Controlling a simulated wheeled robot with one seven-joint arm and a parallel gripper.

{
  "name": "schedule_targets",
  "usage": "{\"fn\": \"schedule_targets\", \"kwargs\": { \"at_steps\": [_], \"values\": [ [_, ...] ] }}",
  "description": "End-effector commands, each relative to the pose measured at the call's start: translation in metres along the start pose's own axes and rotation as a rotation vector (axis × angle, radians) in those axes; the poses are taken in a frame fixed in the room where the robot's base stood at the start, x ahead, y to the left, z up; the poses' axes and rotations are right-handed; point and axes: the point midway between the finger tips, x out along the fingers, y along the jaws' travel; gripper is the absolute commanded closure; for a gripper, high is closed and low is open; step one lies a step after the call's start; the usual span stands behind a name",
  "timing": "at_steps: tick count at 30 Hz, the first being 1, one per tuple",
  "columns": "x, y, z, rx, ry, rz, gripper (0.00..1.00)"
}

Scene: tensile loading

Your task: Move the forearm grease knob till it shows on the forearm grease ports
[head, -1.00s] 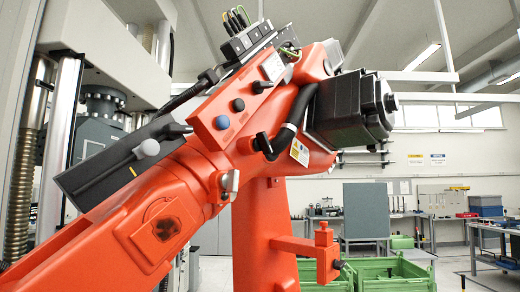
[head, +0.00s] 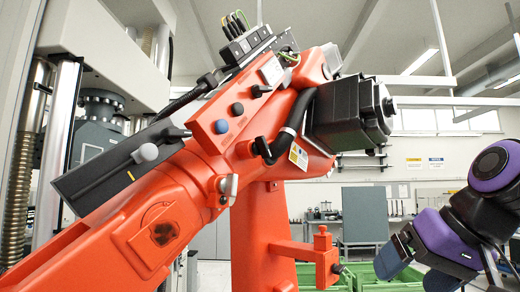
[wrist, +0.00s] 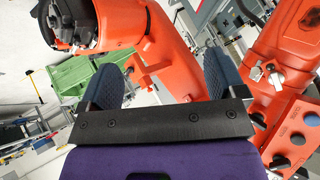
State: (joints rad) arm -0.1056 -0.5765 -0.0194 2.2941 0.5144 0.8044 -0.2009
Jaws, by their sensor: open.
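An orange robot forearm fills the head view. Just below left, a grey rounded knob (head: 145,153) sits on a dark box. I cannot tell for sure which is the grease knob or which are the ports. My gripper (head: 412,268) is open and empty at the lower right, well apart from the panel. In the wrist view its fingers (wrist: 160,80) are spread, and the panel with its blue knob (wrist: 291,136) shows at right.
A black motor block (head: 348,112) juts from the forearm's right end. An orange bracket (head: 318,250) sticks out from the column below. Green crates (head: 362,275) stand behind it. Open room lies between my gripper and the forearm.

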Motion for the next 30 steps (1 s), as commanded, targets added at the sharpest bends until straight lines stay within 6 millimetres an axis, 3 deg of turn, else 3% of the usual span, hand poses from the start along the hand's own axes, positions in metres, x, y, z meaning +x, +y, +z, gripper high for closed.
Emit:
{"fn": "schedule_targets", "kwargs": {
  "at_steps": [1, 9, 15, 21, 30],
  "values": [
    [0.002, -0.018, -0.025, 0.013, 0.031, -0.071, 0.11],
    [0.003, -0.108, -0.152, 0.122, 0.229, -0.420, 0.11],
    [0.001, -0.156, -0.228, 0.226, 0.355, -0.608, 0.11],
    [0.000, -0.178, -0.264, 0.290, 0.416, -0.695, 0.11],
    [0.017, -0.193, -0.280, 0.301, 0.424, -0.706, 0.11]
  ]
}}
